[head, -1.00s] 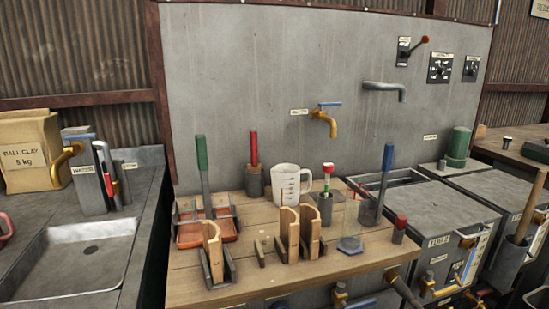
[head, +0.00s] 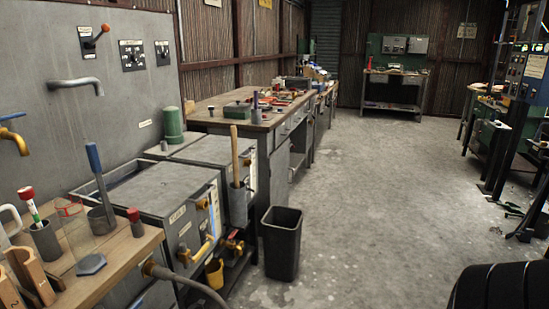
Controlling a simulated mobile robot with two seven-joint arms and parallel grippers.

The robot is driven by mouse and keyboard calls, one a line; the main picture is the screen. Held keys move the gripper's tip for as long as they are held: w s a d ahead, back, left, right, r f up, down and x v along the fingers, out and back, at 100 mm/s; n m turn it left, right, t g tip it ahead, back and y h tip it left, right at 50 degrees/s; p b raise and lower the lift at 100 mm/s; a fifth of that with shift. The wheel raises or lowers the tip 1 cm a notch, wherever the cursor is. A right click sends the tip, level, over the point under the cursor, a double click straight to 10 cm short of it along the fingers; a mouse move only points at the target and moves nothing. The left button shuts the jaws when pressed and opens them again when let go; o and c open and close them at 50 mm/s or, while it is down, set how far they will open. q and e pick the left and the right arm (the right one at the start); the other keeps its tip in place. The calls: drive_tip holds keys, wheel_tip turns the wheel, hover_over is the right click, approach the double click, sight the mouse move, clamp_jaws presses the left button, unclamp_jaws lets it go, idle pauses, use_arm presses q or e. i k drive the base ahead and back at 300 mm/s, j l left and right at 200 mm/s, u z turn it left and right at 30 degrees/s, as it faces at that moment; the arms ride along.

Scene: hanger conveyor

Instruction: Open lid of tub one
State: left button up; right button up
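A grey metal tub (head: 178,245) stands at the left, just right of the wooden bench. Its front label (head: 178,214) looks like "TUB 1" but is small and hard to read. A flat grey lid (head: 165,192) covers most of its top. A dark opening (head: 122,178) shows along the left and back of this lid. A second grey tub (head: 208,150) with a flat closed top stands behind it. Neither of my grippers is in view.
The wooden bench (head: 125,252) at lower left holds a blue-handled tool (head: 97,170) and several other items. A black bin (head: 283,243) stands on the floor right of the tubs. A hose (head: 190,281) runs low in front. The concrete floor (head: 390,200) is open in the middle.

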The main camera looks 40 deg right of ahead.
sight(214, 150)
drive_tip(key=z, duration=1.25)
drive_tip(key=i+l+u, duration=0.1)
drive_tip(key=u, duration=0.3)
drive_tip(key=i+l+u, duration=0.15)
drive_tip(key=u, duration=0.3)
drive_tip(key=l+u, duration=0.15)
drive_tip(key=u, duration=0.25)
drive_tip(key=i+l+u, duration=0.25)
drive_tip(key=l, duration=0.2)
drive_tip(key=l+u, duration=0.2)
drive_tip(key=l, duration=0.25)
drive_tip(key=i+l+u, duration=0.1)
drive_tip(key=l+u, duration=0.15)
drive_tip(key=l, duration=0.7)
drive_tip(key=l+u, duration=0.1)
drive_tip(key=l, duration=1.75)
